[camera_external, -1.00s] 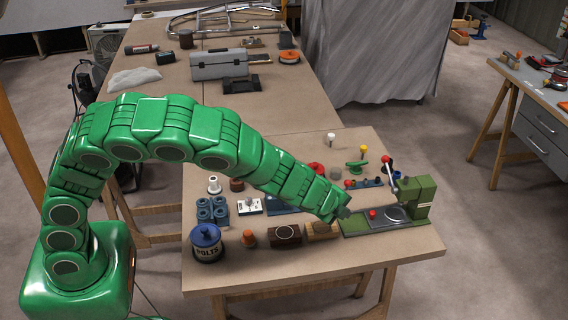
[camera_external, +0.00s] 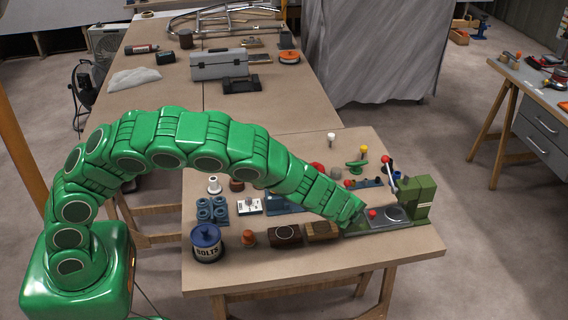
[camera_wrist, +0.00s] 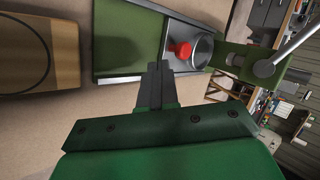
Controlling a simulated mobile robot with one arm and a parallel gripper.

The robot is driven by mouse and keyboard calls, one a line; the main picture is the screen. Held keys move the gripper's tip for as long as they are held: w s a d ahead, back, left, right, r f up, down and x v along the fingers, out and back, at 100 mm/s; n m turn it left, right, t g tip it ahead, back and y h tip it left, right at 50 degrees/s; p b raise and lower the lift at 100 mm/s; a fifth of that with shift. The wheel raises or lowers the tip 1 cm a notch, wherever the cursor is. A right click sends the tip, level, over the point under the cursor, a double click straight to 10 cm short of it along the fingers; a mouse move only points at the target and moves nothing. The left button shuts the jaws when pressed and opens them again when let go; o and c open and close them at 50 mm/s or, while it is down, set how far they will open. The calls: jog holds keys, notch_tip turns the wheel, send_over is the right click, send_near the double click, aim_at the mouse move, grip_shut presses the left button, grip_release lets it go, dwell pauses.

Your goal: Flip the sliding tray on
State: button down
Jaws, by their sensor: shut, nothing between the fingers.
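A green press-like machine (camera_external: 416,200) stands at the right of the near bench. Its low green bed holds a grey sliding tray (camera_external: 393,214) with a red knob (camera_external: 372,214) and a round recess. In the wrist view the tray (camera_wrist: 172,35) lies just beyond my fingertips, with the red knob (camera_wrist: 181,49) slightly right of them. My gripper (camera_external: 356,218) is shut and empty at the left part of the bed. Its closed fingers (camera_wrist: 158,68) point toward the tray; whether they touch it I cannot tell. My gripper hides part of the bed in the external view.
A wooden block (camera_external: 322,231), a dark brown box (camera_external: 285,235) and a blue-lidded bolts can (camera_external: 206,243) stand left of the machine. A red-knobbed lever (camera_external: 389,172) rises on the machine. The bench's front right corner is clear.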

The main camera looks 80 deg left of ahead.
aim_at(371, 217)
jog(key=shift+w+a+f, duration=0.15)
jog(key=shift+w+a, duration=0.2)
jog(key=shift+w, duration=0.3)
jog(key=shift+w+a+f, duration=0.15)
jog(key=shift+w+a, duration=0.15)
jog(key=shift+w, duration=0.35)
jog(key=shift+w, duration=0.1)
